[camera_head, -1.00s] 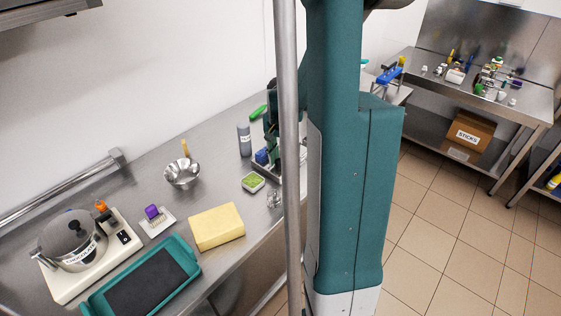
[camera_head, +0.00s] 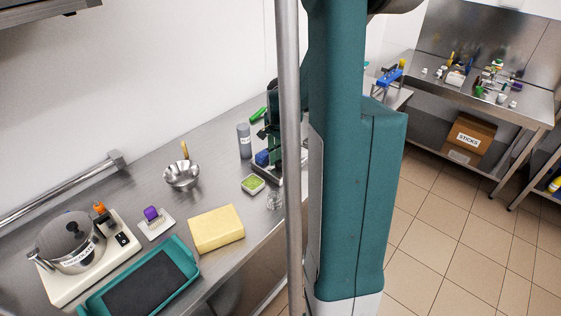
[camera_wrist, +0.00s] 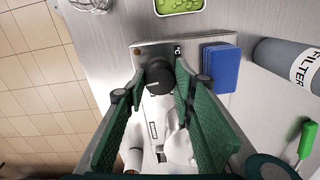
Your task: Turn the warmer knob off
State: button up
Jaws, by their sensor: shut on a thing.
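In the wrist view, my gripper (camera_wrist: 160,72) has its two green fingers around a round black knob (camera_wrist: 159,78) and is shut on it. The knob sits on a steel plate with a partly hidden label. A pale, partly covered body shows between the fingers below the knob. In the head view, a cream warmer base (camera_head: 65,287) carries a lidded steel pot (camera_head: 68,246) with a label. A black control (camera_head: 123,239) shows on that base, well apart from the arm. My column hides part of the area around the gripper there.
A dish of green contents (camera_wrist: 180,5) is at the top.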

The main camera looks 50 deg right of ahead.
jog(key=o, duration=0.9)
jog(key=shift+r, duration=0.1)
jog(key=shift+r, duration=5.95)
